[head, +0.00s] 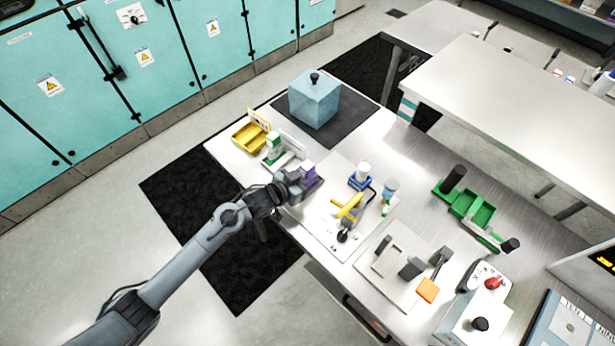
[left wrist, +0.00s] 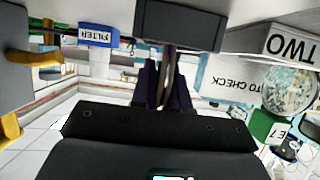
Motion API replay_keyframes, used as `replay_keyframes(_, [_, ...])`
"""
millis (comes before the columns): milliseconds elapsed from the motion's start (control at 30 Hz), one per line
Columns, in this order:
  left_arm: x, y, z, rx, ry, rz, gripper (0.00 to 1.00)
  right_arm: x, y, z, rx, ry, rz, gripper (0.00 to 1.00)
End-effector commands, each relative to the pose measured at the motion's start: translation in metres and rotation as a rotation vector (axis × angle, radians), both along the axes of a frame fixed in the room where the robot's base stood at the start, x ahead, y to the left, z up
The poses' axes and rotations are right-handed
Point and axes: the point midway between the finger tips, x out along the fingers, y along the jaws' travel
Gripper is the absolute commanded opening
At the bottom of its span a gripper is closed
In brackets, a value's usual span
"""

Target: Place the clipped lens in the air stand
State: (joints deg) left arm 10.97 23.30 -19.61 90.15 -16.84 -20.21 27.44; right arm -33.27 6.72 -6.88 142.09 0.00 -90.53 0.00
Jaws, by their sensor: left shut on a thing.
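My left gripper (head: 308,176) is over the near edge of the bench, between the green-and-white stand and the yellow fixture. In the left wrist view its dark fingers (left wrist: 166,85) are shut on a thin, upright, brownish piece (left wrist: 168,72), seen edge-on, which I take to be the clipped lens. A grey block (left wrist: 180,24) covers the piece's far end in that view. A purple part shows at the gripper tip in the head view; I cannot tell whether it is finger or held thing. No label marks the air stand, so I cannot tell which it is. My right gripper is not in view.
A yellow tray (head: 250,136) and a green-and-white stand (head: 274,146) are left of the gripper. A yellow fixture (head: 349,208) and a blue holder (head: 360,183) with a white top are to its right. A clear blue box (head: 314,100) stands behind on a dark mat.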

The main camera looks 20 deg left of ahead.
Motion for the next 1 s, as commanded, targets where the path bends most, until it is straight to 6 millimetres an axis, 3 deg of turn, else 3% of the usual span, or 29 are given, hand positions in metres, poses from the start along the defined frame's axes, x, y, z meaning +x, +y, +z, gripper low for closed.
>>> replay_keyframes(267, [0.0,0.0,-0.003,0.0,0.0,0.0,0.0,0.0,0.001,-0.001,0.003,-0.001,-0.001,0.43])
replay_keyframes(300, [0.0,0.0,-0.003,0.0,0.0,0.0,0.19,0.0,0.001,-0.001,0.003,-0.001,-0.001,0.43])
replay_keyframes(433, [0.0,0.0,-0.002,0.0,0.0,-0.001,0.39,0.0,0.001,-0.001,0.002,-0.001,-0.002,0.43])
replay_keyframes(833, [-0.001,0.0,0.002,0.001,0.0,0.0,0.4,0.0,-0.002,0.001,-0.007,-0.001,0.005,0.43])
replay_keyframes(1000, [-0.018,0.008,0.008,0.002,0.0,-0.002,0.4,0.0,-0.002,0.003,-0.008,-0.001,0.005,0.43])
